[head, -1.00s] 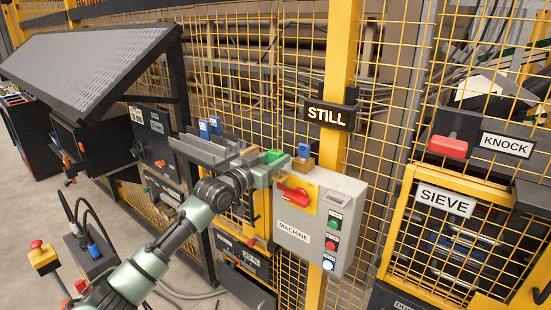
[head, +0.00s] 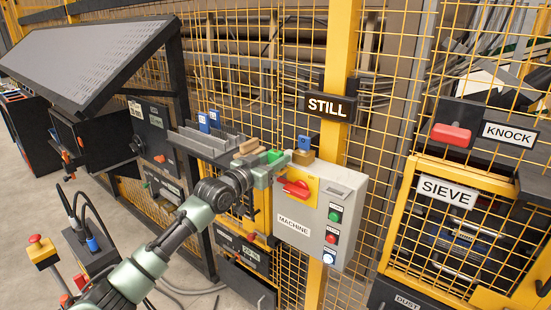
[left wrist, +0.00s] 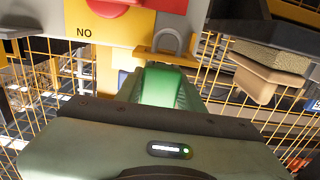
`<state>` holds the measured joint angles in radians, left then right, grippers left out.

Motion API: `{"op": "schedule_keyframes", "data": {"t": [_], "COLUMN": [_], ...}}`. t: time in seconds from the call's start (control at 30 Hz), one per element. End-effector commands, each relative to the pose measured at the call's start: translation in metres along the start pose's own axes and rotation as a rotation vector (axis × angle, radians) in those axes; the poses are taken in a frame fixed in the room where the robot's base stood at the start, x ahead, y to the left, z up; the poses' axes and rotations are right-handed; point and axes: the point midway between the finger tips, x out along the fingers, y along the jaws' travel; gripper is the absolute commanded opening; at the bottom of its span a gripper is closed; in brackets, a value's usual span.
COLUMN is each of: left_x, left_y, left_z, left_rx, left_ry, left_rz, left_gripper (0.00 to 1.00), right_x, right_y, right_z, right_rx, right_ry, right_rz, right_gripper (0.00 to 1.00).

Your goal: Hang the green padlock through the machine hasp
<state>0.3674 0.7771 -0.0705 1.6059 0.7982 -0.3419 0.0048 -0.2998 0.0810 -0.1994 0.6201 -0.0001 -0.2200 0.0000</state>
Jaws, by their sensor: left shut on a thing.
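The grey machine box (head: 318,215), labelled MACHINE, has a red switch handle (head: 294,187) on a yellow plate. My left gripper (head: 274,165) is at the box's upper left edge, shut on the green padlock (head: 275,156). In the left wrist view the green padlock body (left wrist: 166,88) is beyond the gripper. A grey shackle (left wrist: 170,42) shows at its far end, beside a yellow strip (left wrist: 160,59) near the switch plate. I cannot tell whether the shackle passes through the hasp. My right gripper is not in view.
A blue padlock-like piece on a tan block (head: 303,155) stands at the box's top. A grey slotted rack (head: 205,142) with blue tags is to the left, with a tan brush (head: 248,147) at its end. Yellow mesh fence (head: 385,180) runs behind.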

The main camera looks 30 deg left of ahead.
Motion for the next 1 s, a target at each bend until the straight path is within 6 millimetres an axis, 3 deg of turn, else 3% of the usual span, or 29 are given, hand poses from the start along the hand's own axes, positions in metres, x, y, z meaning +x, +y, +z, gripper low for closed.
{"op": "schedule_keyframes", "data": {"t": [0.3,0.33,0.4,0.77,1.0], "left_x": [0.0,0.0,0.0,-0.002,-0.033], "left_y": [0.0,0.0,0.0,0.0,0.0], "left_z": [0.008,0.007,0.007,0.009,0.012], "left_rx": [0.0,0.0,0.0,0.0,0.003], "left_ry": [0.001,0.002,0.002,-0.001,-0.002], "left_rz": [0.0,0.0,0.0,0.0,0.001], "left_gripper": [0.0,0.43,0.63,0.63,0.63], "right_x": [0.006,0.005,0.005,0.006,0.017], "right_y": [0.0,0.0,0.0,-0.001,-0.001], "right_z": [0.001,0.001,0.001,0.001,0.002], "right_rx": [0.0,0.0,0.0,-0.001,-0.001], "right_ry": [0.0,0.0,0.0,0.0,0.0], "right_rz": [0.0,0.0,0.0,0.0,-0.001], "right_gripper": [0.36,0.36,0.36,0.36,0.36]}}
